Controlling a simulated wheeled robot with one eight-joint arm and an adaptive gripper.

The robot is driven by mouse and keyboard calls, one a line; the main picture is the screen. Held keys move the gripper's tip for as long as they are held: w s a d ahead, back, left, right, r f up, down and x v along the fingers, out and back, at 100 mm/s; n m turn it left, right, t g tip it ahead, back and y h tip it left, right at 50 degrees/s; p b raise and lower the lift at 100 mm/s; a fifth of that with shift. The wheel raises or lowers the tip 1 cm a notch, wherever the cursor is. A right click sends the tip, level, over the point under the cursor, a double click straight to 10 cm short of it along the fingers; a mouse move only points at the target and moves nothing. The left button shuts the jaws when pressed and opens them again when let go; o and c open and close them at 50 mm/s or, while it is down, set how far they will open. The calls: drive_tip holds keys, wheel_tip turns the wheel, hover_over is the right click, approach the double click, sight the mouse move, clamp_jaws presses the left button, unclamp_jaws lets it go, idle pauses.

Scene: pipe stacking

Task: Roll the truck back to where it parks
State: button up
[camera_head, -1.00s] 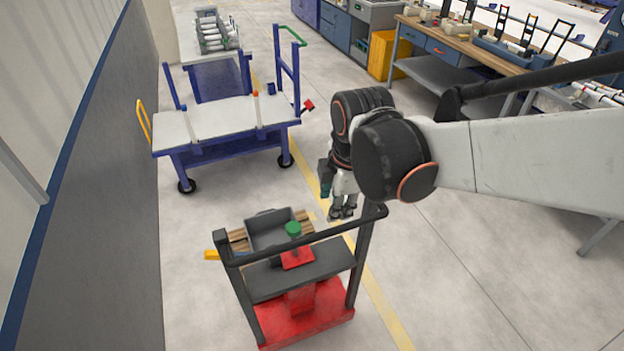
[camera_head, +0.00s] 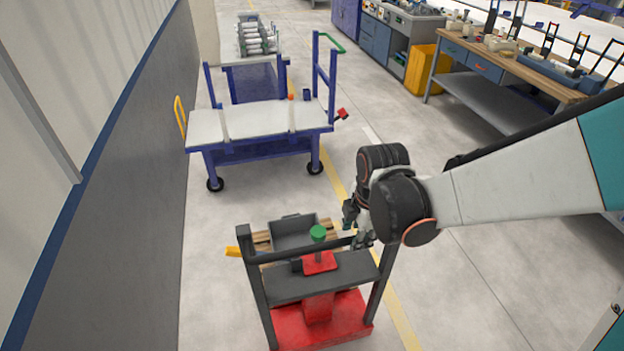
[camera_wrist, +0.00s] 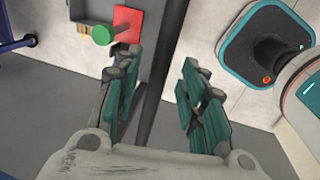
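The truck (camera_head: 318,313) has a red base, a dark grey shelf and a black push bar (camera_head: 290,256) on two posts. A red block with a green knob (camera_head: 318,233) stands at its middle, and it also shows in the wrist view (camera_wrist: 101,35). My gripper (camera_head: 358,232) is at the right part of the push bar. In the wrist view the black bar (camera_wrist: 165,75) runs between the two teal-padded fingers of my gripper (camera_wrist: 160,80). The fingers are apart, with gaps showing beside the bar. My wrist hides the bar's right end in the head view.
A blue cart (camera_head: 262,122) with a white top stands beyond the truck. A grey wall (camera_head: 110,240) runs along the left. A yellow floor line (camera_head: 403,322) passes right of the truck. A workbench (camera_head: 520,68) stands back right; open floor lies between.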

drive_tip(key=shift+w+a+f, duration=0.1)
drive_tip(key=shift+w+f, duration=0.05)
drive_tip(key=shift+f, duration=0.6)
clamp_jaws()
